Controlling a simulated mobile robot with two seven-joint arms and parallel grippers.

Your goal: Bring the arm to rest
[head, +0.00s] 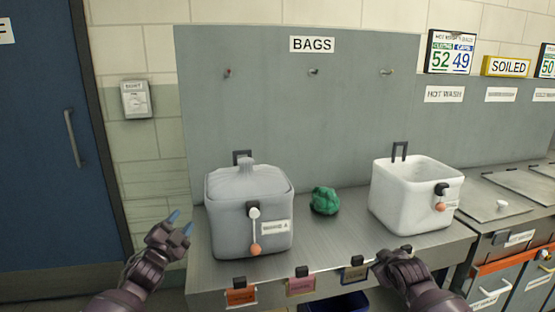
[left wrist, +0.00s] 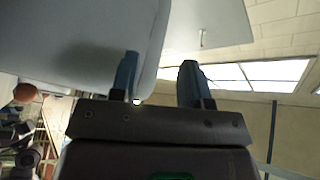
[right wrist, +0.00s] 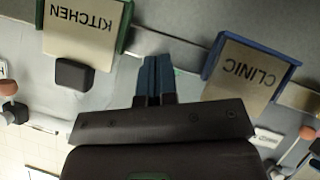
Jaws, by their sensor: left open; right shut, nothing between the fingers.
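My left gripper (head: 180,222) is open and empty, in the air left of the grey covered bin in the head view. Its two blue fingers (left wrist: 160,80) stand apart in the left wrist view, close to a pale surface. My right gripper (head: 385,258) is at the bench's front edge, below the white bin; its fingertips are hidden in the head view. In the right wrist view its blue fingers (right wrist: 153,78) are together with nothing between them. They point between a KITCHEN tag (right wrist: 85,25) and a CLINIC tag (right wrist: 245,75).
A grey covered bin (head: 230,225), a green bundle (head: 324,201) and an open white bin (head: 400,205) stand on the metal bench (head: 330,240). Coloured tags hang along its front edge. A BAGS board (head: 280,120) with several hooks rises behind. A blue door (head: 40,160) is at left.

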